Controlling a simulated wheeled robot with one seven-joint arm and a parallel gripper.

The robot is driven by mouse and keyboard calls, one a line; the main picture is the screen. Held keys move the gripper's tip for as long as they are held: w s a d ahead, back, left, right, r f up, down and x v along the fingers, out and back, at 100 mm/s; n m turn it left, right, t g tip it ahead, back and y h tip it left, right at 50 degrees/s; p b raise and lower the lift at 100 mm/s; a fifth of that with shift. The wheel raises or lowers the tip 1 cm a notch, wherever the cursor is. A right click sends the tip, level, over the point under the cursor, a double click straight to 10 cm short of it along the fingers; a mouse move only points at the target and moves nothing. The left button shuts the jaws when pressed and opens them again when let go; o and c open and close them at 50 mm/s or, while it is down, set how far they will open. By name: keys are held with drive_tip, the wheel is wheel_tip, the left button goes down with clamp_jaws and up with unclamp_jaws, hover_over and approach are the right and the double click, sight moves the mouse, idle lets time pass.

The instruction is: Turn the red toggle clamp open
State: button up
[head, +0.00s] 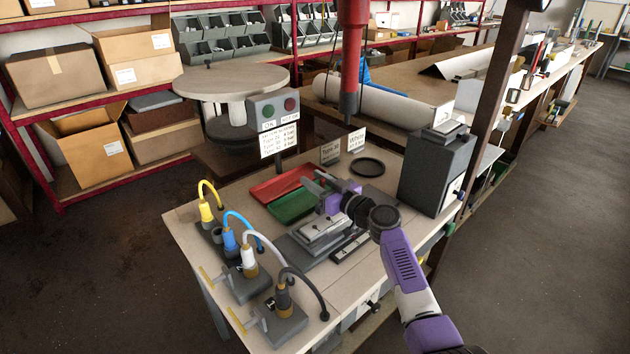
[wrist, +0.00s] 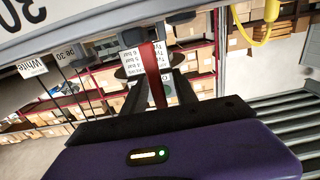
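The red toggle clamp shows as a narrow red bar (wrist: 154,72) in the wrist view, standing between my two dark fingers. In the head view I cannot make it out; my gripper and arm cover that area. My purple gripper (head: 323,184) is over the grey fixture (head: 318,240) on the workbench. Its fingers look spread apart, with the red bar in the gap. Whether a finger touches the bar is not clear.
A red tray (head: 282,184) and a green tray (head: 290,207) lie behind the fixture. Cabled tools (head: 250,262) stand at left, a button box (head: 273,110) and sign behind. A dark grey box (head: 436,172) stands at right. A red column (head: 350,50) hangs above.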

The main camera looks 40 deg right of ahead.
clamp_jaws()
idle(1.4)
